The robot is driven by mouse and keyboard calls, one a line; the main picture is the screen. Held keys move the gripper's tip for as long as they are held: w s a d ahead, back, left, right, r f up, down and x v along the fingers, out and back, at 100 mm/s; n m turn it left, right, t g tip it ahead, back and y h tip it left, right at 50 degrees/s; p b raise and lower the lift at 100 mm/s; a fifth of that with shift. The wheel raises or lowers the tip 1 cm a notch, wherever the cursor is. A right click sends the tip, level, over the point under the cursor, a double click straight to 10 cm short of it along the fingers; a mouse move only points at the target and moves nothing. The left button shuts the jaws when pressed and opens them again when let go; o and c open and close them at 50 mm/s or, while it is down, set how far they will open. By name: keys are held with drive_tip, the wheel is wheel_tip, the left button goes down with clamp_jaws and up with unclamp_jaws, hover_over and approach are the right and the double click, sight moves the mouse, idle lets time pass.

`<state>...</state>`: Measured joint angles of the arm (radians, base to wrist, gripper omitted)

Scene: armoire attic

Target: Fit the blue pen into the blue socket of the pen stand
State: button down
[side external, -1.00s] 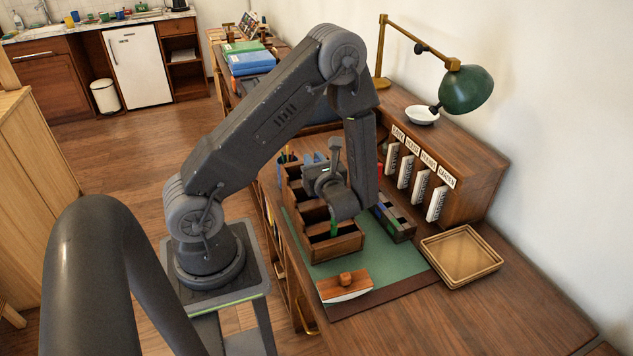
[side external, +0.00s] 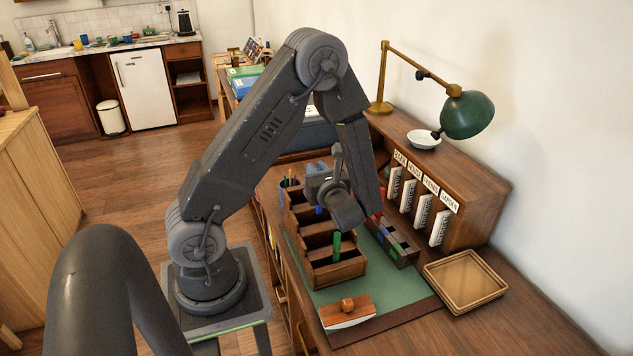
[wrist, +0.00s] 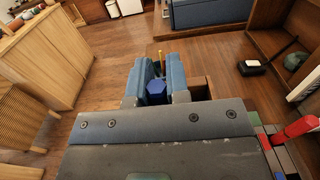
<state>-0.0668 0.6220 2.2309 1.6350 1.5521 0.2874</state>
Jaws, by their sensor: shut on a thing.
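My gripper (wrist: 156,84) is shut on the blue pen (wrist: 156,91), whose hexagonal blue end shows between the two jaws in the wrist view. In the side view my gripper (side external: 322,192) is over the wooden compartment box (side external: 338,273), left of the pen stand. A bit of blue shows just under it there; most of the pen is hidden. The pen stand (side external: 402,250) is a dark block with coloured patches on the green mat. In the wrist view its edge (wrist: 267,132) shows at the right, with a red pen (wrist: 300,127) by it. I cannot make out the blue socket's opening clearly.
A green pen (side external: 336,246) stands in the compartment box. A wooden blotter (side external: 347,311) lies in front, and an empty tray (side external: 463,279) stands at right. The labelled rack (side external: 462,215) and green lamp (side external: 467,115) are behind the stand. The desk's front right is clear.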

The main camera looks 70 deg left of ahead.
wheel_tip(320, 180, up, 5)
drive_tip(key=w+d+f, duration=0.2)
drive_tip(key=w+d, duration=0.1)
drive_tip(key=w, duration=0.6)
drive_tip(key=w+d+f, duration=0.2)
drive_tip(key=w+d, duration=0.1)
drive_tip(key=w, duration=0.6)
drive_tip(key=shift+d+g, duration=0.3)
drive_tip(key=shift+d, duration=0.1)
drive_tip(key=shift+w, duration=0.1)
drive_tip(key=shift+f, duration=2.9)
drive_tip(key=shift+f, duration=2.6)
drive_tip(key=c, duration=1)
unclamp_jaws()
drive_tip(key=d, duration=1.3)
drive_tip(key=shift+w+d, duration=0.2)
drive_tip(key=shift+d, duration=0.2)
